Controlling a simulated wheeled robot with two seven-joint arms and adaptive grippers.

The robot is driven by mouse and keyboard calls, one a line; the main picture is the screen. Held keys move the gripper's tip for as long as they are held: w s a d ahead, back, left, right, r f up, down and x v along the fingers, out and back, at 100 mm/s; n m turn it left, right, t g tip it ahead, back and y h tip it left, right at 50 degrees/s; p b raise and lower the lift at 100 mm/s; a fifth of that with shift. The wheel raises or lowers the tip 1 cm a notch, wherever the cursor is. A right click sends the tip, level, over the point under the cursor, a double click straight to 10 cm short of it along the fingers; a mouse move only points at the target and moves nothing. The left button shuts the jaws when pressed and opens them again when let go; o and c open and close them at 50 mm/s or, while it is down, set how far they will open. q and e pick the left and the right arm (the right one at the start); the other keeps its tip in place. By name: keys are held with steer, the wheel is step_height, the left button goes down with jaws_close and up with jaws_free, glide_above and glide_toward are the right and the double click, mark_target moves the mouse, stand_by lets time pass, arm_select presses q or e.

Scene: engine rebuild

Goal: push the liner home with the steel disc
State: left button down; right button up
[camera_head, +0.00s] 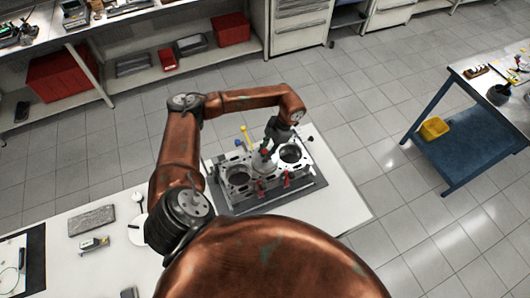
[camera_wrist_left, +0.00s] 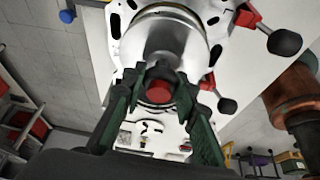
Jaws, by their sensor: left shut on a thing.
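The grey engine block (camera_head: 226,160) sits on a dark mat on the white table, with dark round bores at its left and right. My left gripper (camera_head: 268,151) is above its middle. In the left wrist view the gripper (camera_wrist_left: 158,82) is shut on the handle of the steel disc (camera_wrist_left: 140,48), and a red end (camera_wrist_left: 159,93) shows between its fingers. The disc lies over the middle of the block, and I cannot tell whether it touches what is under it. The liner is not visible. My right gripper is not in view.
Clamps with red parts (camera_head: 287,178) stand along the block's front edge, and a yellow-topped part (camera_head: 245,133) stands behind it. A grey slab (camera_head: 92,220) lies on the table at left. A blue cart (camera_head: 455,148) stands apart at right.

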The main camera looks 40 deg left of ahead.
arm_select(q)
steer(key=shift+f+b, duration=0.25)
steer(key=shift+b, duration=0.05)
stand_by(0.6)
steer(key=c, duration=1.5)
jaws_free()
steer(key=shift+o, duration=0.2)
steer(key=v, duration=1.2)
steer(key=shift+s, duration=0.15)
